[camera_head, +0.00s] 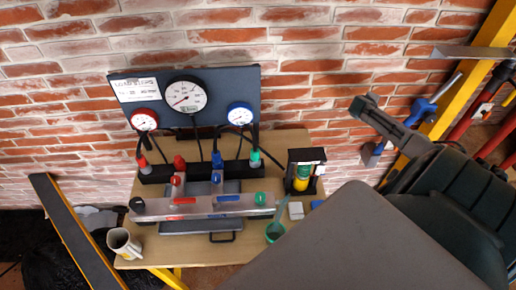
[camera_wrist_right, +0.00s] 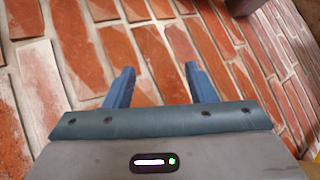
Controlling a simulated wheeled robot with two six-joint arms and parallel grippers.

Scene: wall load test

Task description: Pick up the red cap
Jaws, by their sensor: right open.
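Several small red parts stand on the bench rig in the head view. One red cap-like piece (camera_head: 179,162) sits upright at the back, left of a blue one (camera_head: 217,160) and a green one (camera_head: 255,160). A smaller red piece (camera_head: 175,180) is just in front of it. I cannot tell for sure which is the red cap. My right gripper (camera_head: 364,104) is up by the brick wall, right of the gauge panel and well apart from the red pieces. In the right wrist view its two blue fingers (camera_wrist_right: 156,88) are apart with only brick between them. My left gripper is out of view.
A dark gauge panel (camera_head: 222,84) stands behind the wooden bench (camera_head: 150,246). A metal bar (camera_head: 205,208) with coloured levers crosses the rig. A white mug (camera_head: 122,242), a green cup (camera_head: 274,232) and a black holder (camera_head: 306,158) flank it. Tools hang on a yellow post at right.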

